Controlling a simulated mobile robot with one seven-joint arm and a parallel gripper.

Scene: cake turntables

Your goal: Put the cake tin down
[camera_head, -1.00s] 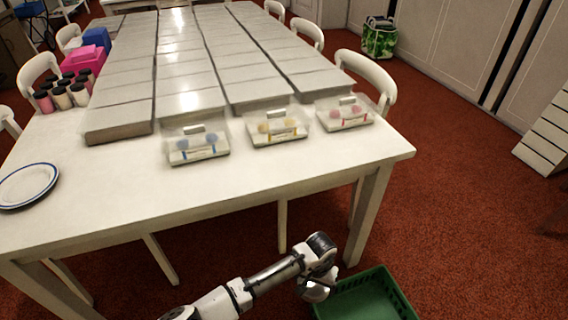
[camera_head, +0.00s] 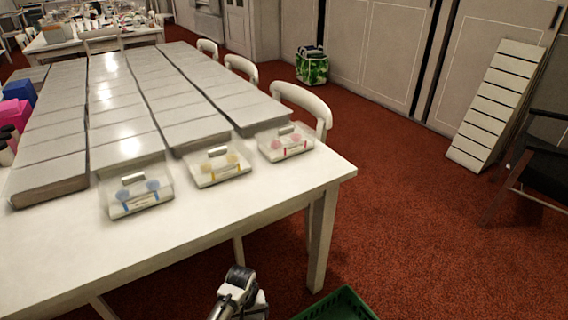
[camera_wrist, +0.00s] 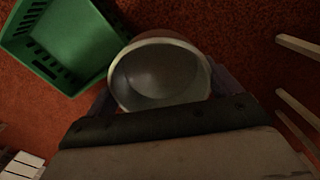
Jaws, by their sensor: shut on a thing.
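The cake tin (camera_wrist: 160,75) is a round, pale, open-topped tin seen from above in the wrist view. My gripper (camera_wrist: 160,103) is shut on it, with a dark finger at each side of the tin. The tin is held over the red carpet, right beside a green crate (camera_wrist: 62,40) in the picture. How high it hangs above the floor I cannot tell. In the head view only part of my arm shows at the bottom, and the tin is out of sight there.
A white table (camera_head: 240,208) fills the left, bearing rows of grey boxes and three clear cases (camera_head: 136,192). The green crate (camera_head: 338,305) stands on the floor by its near corner. White chairs (camera_head: 303,105) line its far side. Open red carpet (camera_head: 430,240) lies to the right.

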